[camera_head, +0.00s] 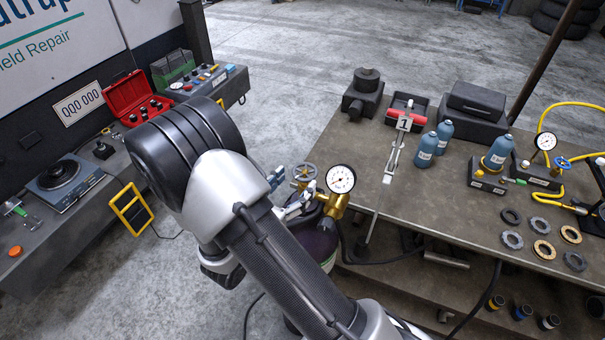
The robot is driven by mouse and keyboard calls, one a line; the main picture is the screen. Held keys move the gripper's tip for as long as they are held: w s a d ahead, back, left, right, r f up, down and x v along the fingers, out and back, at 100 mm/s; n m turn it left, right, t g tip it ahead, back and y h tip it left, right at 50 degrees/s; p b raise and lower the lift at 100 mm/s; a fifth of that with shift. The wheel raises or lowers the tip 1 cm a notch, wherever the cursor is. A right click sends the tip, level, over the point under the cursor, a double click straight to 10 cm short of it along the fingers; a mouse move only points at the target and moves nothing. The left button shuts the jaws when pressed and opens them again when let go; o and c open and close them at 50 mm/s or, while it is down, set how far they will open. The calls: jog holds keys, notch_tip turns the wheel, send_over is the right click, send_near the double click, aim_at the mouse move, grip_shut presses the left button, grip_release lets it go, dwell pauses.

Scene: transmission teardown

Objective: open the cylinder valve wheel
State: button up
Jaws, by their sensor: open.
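The cylinder valve wheel (304,172) is a small grey-blue spoked handwheel on a brass valve. A round white pressure gauge (341,179) on a brass body stands just right of it. The dark purple gas cylinder (318,246) is below, beside the bench, partly hidden by my arm. My gripper (291,203) is open, just below and left of the wheel in the picture. My wrist and arm hide part of it. I cannot tell whether its fingers touch the valve.
The bench (440,215) at right holds blue bottles (422,150), several rings (512,240) and a second gauge (546,141) with a blue handwheel (562,162). A dark hose (385,262) runs right from the cylinder. A left bench holds a red toolbox (137,96). Floor between is mostly clear.

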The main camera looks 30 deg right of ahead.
jog(key=v, duration=0.6)
jog(key=shift+s+a, duration=0.2)
jog(key=shift+d+r, duration=0.1)
jog(key=s+d+r+m+g+y+b, duration=0.1)
jog(key=s+d+m+g+y+b, duration=0.15)
jog(key=s+m+g, duration=0.35)
jog(key=s+d+r+m+g+y+b, duration=0.1)
jog(key=s+d+m+g+y+b, duration=0.1)
jog(key=s+d+m+g+b, duration=0.45)
jog(key=s+a+m+t+y+b, duration=0.3)
jog(key=s+a+m+t+y, duration=0.4)
jog(key=a+m+y, duration=0.4)
jog(key=shift+a+r+t, duration=0.3)
jog(key=shift+a+t, duration=0.35)
jog(key=shift+a, duration=0.25)
jog(key=shift+m, duration=0.25)
